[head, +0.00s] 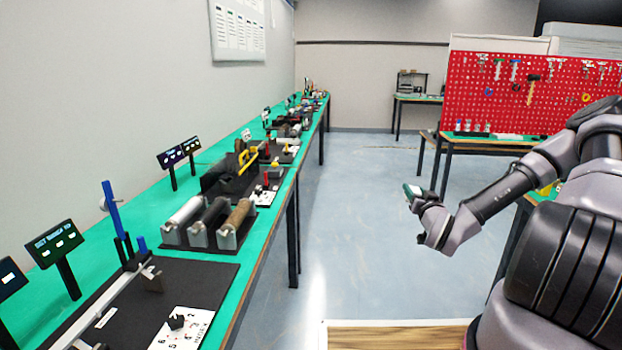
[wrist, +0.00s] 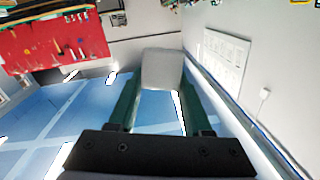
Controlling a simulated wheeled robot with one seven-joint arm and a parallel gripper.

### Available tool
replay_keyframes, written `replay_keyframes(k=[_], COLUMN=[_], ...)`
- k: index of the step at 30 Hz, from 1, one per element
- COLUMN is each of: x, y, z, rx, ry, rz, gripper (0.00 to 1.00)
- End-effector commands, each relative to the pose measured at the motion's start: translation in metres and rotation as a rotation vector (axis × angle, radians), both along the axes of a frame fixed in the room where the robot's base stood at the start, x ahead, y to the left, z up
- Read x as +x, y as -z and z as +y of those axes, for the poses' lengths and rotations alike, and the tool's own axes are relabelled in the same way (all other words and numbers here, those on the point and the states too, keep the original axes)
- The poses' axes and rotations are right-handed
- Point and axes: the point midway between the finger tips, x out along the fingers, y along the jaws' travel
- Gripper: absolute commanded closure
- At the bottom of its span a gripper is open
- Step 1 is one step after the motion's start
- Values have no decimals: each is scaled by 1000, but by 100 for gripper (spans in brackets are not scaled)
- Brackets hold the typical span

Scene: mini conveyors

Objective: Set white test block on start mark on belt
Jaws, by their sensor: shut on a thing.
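The white test block (wrist: 162,69) is between the green fingertips of my gripper (wrist: 158,88) in the wrist view, and the fingers are shut on it. In the head view my gripper (head: 410,191) is raised over the open floor, right of the long green bench and apart from it. The block is too small there to make out clearly. I cannot make out a start mark in either view. A dark unit with a yellow arch (head: 247,156) stands on the bench, but I cannot tell if it carries the belt.
The long green bench (head: 150,225) along the left wall holds several devices, including three rollers (head: 209,224) and a black board with a numbered dial (head: 184,328). Blue floor (head: 350,230) lies clear beside it. A red tool pegboard (head: 530,95) stands at the back right.

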Motion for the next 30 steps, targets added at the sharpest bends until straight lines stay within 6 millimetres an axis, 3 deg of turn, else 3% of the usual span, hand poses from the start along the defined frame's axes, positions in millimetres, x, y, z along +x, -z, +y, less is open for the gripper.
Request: replay_keyframes(k=[5,8,17,24,30], x=[7,14,10,-24,-68], y=[5,11,34,52,64], z=[32,71,223,346,431], rx=[-2,-3,-5,-4,-3], ry=[-49,-107,-320,-488,-610], rz=[-1,0,3,2,0], gripper=[100,100,100,100,100])
